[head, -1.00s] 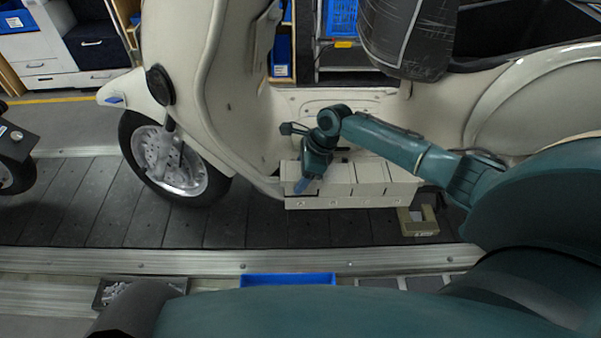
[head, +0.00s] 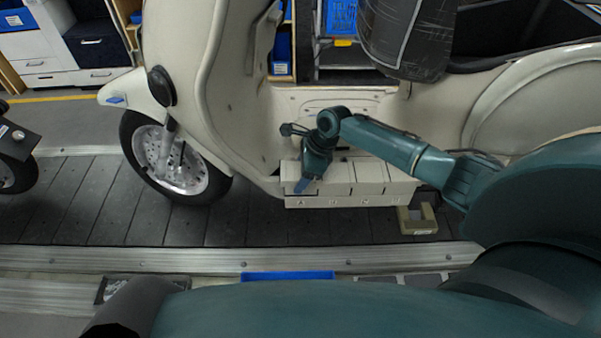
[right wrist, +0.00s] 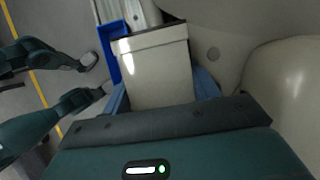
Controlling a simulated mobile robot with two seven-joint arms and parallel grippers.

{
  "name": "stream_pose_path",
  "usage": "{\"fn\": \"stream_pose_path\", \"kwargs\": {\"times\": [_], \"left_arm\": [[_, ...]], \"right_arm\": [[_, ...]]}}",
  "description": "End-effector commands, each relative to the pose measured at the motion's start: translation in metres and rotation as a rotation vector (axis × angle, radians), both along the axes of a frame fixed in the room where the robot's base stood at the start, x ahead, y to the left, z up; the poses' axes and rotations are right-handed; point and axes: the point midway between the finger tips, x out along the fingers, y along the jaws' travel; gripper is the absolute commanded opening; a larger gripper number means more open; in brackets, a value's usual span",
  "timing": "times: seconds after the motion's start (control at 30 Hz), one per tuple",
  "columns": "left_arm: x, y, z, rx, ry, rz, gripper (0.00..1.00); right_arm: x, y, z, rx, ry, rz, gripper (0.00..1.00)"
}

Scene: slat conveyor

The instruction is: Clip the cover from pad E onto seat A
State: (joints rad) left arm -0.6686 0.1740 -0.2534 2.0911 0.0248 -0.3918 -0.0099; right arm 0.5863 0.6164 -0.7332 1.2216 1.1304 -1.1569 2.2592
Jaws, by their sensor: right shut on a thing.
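My right gripper (head: 302,187) is at the left end of the cream row of seats (head: 375,201) low on the scooter's side, just above the letter A of seat A (head: 301,203). In the right wrist view its blue fingers lie on both sides of a cream, box-shaped cover (right wrist: 156,72), and it is shut on it. The arm and gripper hide much of the cover in the head view. Whether the cover touches or is clipped to seat A cannot be told. Pad E cannot be made out. My left gripper is not seen.
The scooter body (head: 240,110) rises close behind the gripper. A khaki U-shaped bracket (head: 409,226) stands on the slats right of the row. A metal rail (head: 345,263) edges the slat conveyor (head: 90,215). A blue bin (head: 288,276) lies in front.

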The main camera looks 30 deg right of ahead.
Motion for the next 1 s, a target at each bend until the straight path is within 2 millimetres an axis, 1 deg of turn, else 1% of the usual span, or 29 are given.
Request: {"fn": "stream_pose_path", "kwargs": {"times": [0.57, 0.93, 0.97, 1.0], "left_arm": [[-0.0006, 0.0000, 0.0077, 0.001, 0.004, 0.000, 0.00], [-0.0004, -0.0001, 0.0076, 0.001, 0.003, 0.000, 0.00], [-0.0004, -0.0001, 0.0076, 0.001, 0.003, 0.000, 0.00], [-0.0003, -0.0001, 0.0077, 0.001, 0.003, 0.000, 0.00]], "right_arm": [[0.0002, 0.0002, -0.0011, 0.001, 0.000, -0.001, 0.36], [0.0002, 0.0000, -0.0021, 0.000, 0.000, 0.000, 0.36], [0.0003, 0.0001, -0.0021, 0.000, 0.000, 0.000, 0.61], [0.0002, 0.0000, -0.0021, 0.000, 0.000, 0.000, 0.65]]}}
